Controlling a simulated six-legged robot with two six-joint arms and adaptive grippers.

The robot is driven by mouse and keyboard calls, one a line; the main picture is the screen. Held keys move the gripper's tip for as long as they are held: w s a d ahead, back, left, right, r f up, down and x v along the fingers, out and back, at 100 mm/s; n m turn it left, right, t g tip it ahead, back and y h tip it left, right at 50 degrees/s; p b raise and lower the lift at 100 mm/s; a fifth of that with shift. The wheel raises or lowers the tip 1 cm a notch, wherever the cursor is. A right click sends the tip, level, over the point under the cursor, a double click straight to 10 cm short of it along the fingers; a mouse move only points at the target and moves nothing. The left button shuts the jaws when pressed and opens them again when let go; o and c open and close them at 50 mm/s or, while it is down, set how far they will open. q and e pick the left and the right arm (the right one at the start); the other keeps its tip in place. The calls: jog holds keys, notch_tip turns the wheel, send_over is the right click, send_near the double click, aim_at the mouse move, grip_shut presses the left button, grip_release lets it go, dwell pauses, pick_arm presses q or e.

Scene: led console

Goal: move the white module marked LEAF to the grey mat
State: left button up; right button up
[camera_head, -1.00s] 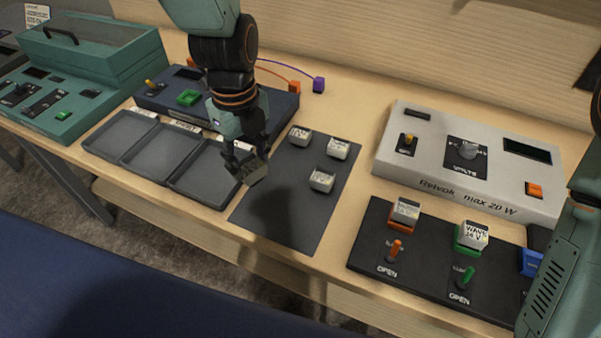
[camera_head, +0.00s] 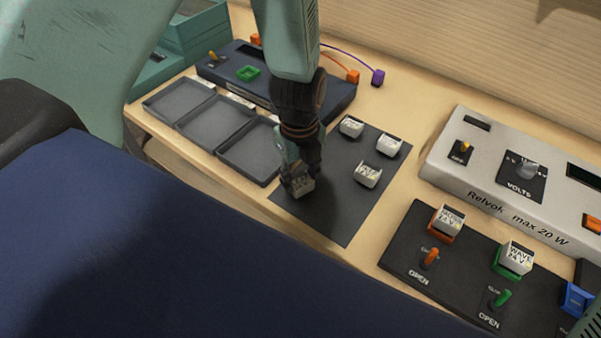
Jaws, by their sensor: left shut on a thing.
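My left gripper (camera_head: 298,176) reaches down over the left front part of the grey mat (camera_head: 330,218). It is shut on a small white module (camera_head: 301,188), whose marking I cannot read. The held module is low over the mat; I cannot tell whether it touches. Three other white modules rest on the mat: one at the back left (camera_head: 351,127), one at the back right (camera_head: 389,146) and one nearer the middle (camera_head: 367,175). Their markings are too small to read surely.
Three empty dark trays (camera_head: 208,118) lie left of the mat. A dark blue console (camera_head: 325,104) stands behind them. On the right are a grey power unit (camera_head: 480,182) and a black switch panel (camera_head: 400,248) with modules marked WAVE and another. The mat's front is clear.

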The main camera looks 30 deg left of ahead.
aim_at(299, 180)
pick_arm(q)
jog(key=shift+s+f, duration=0.1)
jog(key=o, duration=0.7)
jog(key=shift+a+f, duration=0.1)
jog(key=o, duration=0.5)
jog(key=shift+c, duration=0.2)
notch_tip(299, 180, up, 12)
jog(key=shift+r, duration=0.2)
